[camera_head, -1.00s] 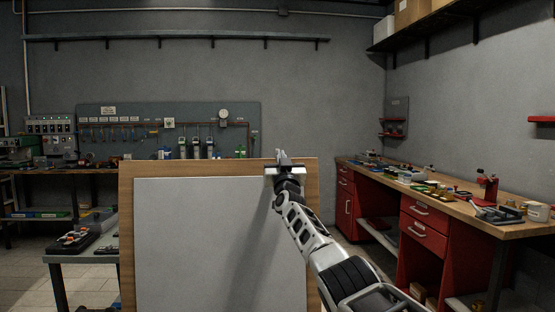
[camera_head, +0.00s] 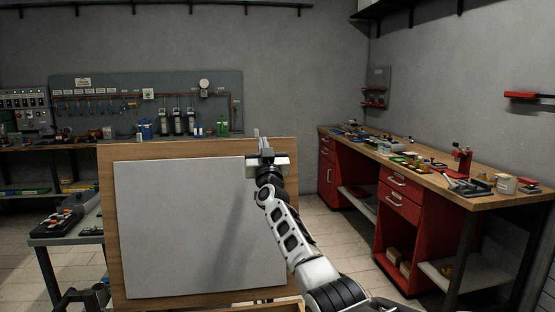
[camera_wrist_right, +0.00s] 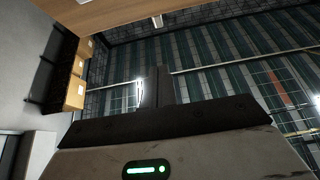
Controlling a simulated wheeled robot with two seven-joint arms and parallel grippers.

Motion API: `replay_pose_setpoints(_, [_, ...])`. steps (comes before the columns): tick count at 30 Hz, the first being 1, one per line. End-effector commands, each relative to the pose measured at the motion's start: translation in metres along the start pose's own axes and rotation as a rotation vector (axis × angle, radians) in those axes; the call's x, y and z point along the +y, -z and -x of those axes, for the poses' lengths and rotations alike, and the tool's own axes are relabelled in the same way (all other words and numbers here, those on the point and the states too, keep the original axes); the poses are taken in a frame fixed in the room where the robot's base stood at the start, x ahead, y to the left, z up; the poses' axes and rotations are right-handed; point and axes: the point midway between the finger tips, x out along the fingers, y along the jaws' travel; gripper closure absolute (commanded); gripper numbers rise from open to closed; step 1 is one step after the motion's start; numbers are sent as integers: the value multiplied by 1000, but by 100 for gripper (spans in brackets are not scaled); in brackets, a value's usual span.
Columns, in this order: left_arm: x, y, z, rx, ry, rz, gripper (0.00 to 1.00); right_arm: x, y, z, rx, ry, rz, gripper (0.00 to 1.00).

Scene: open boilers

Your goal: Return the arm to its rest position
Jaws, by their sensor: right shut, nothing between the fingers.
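My right arm rises from the bottom right of the head view, in front of the right edge of an upright wooden board. My right gripper (camera_head: 264,147) is at the board's top right corner, fingers pointing up, shut and empty. In the right wrist view its fingers (camera_wrist_right: 153,90) are together with nothing between them. My left gripper is not recognisable in these frames.
The board (camera_head: 284,158) with a pale panel (camera_head: 185,225) stands close in front. A long workbench with red drawers (camera_head: 400,190) and tools is at right. A small cart (camera_head: 60,240) is at left. Open floor (camera_head: 335,235) lies between board and workbench.

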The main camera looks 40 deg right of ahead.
Motion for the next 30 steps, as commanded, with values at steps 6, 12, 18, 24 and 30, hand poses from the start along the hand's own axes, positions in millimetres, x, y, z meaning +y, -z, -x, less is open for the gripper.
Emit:
replay_pose_setpoints(6, [0,0,0,0,0,-1,100,2,-4,41,0,-3,-2,100])
replay_pose_setpoints(12, [0,0,0,0,-1,0,100,3,-6,66,0,-4,0,100])
replay_pose_setpoints(18, [0,0,0,-1,-1,0,100,4,-6,74,1,-5,2,100])
replay_pose_setpoints(24, [0,0,0,-1,-1,0,100,3,-7,75,-1,-1,4,100])
replay_pose_setpoints(30, [0,0,0,0,-1,-1,100,-34,-45,120,-78,137,46,100])
